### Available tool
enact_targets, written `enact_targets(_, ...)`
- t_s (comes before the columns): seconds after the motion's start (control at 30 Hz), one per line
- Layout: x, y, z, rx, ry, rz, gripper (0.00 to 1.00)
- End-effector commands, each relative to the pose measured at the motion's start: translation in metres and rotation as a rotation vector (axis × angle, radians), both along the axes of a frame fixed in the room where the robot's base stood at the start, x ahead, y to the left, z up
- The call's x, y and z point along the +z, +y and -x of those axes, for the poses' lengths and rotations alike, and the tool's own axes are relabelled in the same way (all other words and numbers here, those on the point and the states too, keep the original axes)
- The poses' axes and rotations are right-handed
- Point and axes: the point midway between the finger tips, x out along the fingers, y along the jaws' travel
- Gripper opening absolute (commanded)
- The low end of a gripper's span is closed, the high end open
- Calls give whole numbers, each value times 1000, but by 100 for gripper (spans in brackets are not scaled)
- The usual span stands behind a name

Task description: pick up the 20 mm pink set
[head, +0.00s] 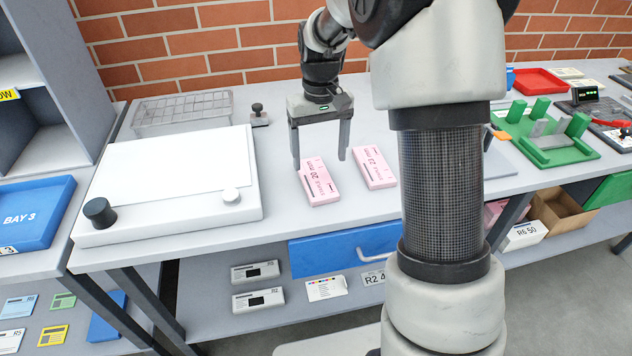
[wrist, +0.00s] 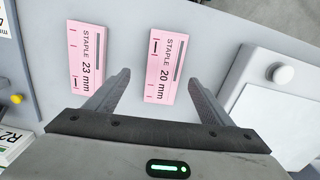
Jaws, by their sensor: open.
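The 20 mm pink set (head: 319,183) is a flat pink box marked "20 mm", lying on the grey bench. In the wrist view the 20 mm pink set (wrist: 166,68) lies between the lines of my fingers, a little beyond their tips. A similar pink box marked 23 mm (head: 375,167) lies to its right in the head view; in the wrist view the 23 mm box (wrist: 87,58) is on the left. My gripper (head: 320,163) is open and empty, fingers pointing down. Its fingers (wrist: 160,92) also show in the wrist view. The left finger overlaps the 20 mm box's edge in the head view; I cannot tell whether they touch.
A white board with a black knob (head: 165,208) stands left of the pink boxes. A clear tray (head: 182,112) lies behind it. A green fixture (head: 548,140) and a red tray (head: 540,81) are at the right. Bare bench surrounds the pink boxes.

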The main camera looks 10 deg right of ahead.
Motion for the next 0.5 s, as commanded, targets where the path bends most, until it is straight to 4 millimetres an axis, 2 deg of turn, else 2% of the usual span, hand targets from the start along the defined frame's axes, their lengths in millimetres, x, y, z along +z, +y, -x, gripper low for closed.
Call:
enact_targets(0.23,-15,3,-1,1,0,0,75)
enact_targets(0.5,-54,8,-1,1,2,0,75)
